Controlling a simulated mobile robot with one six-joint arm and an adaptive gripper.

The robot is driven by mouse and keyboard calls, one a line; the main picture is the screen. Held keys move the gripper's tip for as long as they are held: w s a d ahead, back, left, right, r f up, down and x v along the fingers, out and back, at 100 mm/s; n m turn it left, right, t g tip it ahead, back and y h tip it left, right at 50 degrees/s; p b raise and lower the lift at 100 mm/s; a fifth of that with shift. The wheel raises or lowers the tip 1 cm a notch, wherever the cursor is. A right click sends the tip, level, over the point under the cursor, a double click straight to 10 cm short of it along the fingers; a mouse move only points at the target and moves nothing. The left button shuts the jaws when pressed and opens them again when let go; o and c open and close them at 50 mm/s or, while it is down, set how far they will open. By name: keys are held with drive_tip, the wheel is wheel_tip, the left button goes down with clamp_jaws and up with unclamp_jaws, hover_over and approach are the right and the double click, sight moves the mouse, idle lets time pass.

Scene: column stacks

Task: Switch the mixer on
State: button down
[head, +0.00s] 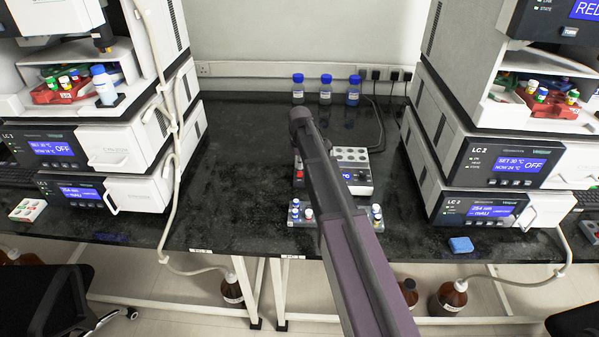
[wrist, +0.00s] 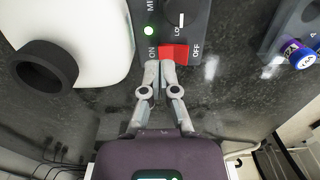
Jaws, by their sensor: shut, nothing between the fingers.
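In the wrist view, the mixer's grey panel (wrist: 192,18) carries a red rocker switch (wrist: 175,53) between the words ON and OFF. A small green light (wrist: 149,31) on the panel is lit. My gripper (wrist: 166,66) is shut and empty, its fingertips at the ON side of the switch; I cannot tell whether they press on it. In the head view, my arm hides most of the mixer, and a red patch, likely the switch (head: 299,174), shows left of the arm. The fingertips are hidden there.
Small vial racks (head: 294,222) sit near the front edge. Three blue-capped bottles (head: 325,95) stand behind. Instrument stacks flank the bench on both sides.

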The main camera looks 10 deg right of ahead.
sight(300, 171)
drive_tip(key=shift+r+p, duration=1.6)
drive_tip(key=shift+r, duration=0.2)
drive_tip(key=shift+s, duration=0.1)
drive_tip(key=s+r+m+p, duration=0.2)
drive_tip(key=s+m, duration=0.5)
drive_tip(key=s, duration=0.7)
drive_tip(key=s+r+m+p, duration=0.2)
drive_tip(key=s+m, duration=0.6)
drive_tip(key=s, duration=0.5)
drive_tip(key=shift+s+a, duration=0.35)
drive_tip(key=shift+s, duration=0.05)
drive_tip(key=shift+r, duration=0.1)
